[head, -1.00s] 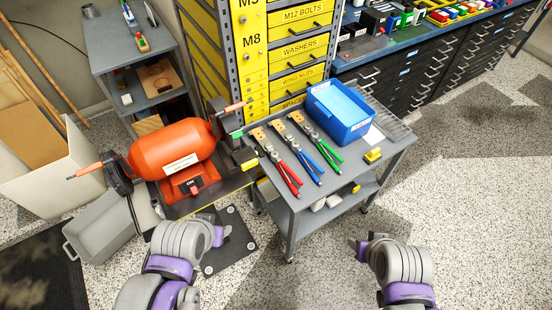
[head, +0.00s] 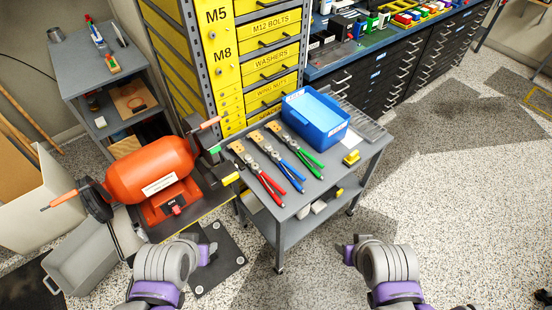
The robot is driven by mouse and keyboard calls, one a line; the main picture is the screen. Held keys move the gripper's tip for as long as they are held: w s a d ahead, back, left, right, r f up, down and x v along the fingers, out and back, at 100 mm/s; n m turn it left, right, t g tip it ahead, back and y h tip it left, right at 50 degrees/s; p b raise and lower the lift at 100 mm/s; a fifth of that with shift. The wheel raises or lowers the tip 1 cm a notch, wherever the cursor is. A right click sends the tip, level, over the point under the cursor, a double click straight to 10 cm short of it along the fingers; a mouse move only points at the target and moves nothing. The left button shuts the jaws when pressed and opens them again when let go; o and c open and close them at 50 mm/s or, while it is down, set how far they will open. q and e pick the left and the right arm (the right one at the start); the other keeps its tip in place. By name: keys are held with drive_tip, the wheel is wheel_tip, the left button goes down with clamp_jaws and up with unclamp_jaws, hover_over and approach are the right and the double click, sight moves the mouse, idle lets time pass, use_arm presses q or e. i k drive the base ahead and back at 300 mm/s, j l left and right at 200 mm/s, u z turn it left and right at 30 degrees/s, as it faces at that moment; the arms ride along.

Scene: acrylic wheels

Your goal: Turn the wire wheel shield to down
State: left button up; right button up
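The orange bench grinder (head: 152,170) stands on a stand at the left of the head view. A dark wheel (head: 97,200) sits at its left end, and another wheel (head: 209,160) at its right end is partly hidden by the housing. An orange-tipped rod (head: 60,200) sticks out at the left and another (head: 209,123) at the upper right. I cannot tell which wheel is the wire wheel or how its shield sits. My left gripper (head: 207,253) is below the grinder, apart from it. My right gripper (head: 350,252) is over the floor at lower right. Their finger openings are unclear.
A grey cart (head: 290,212) right of the grinder holds several pliers and a blue bin (head: 315,120). Yellow drawers (head: 270,55) stand behind it. A grey tub (head: 85,265) lies on the floor at lower left. Open floor (head: 450,190) spans the right.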

sight(74, 193)
drive_tip(key=u, duration=1.9)
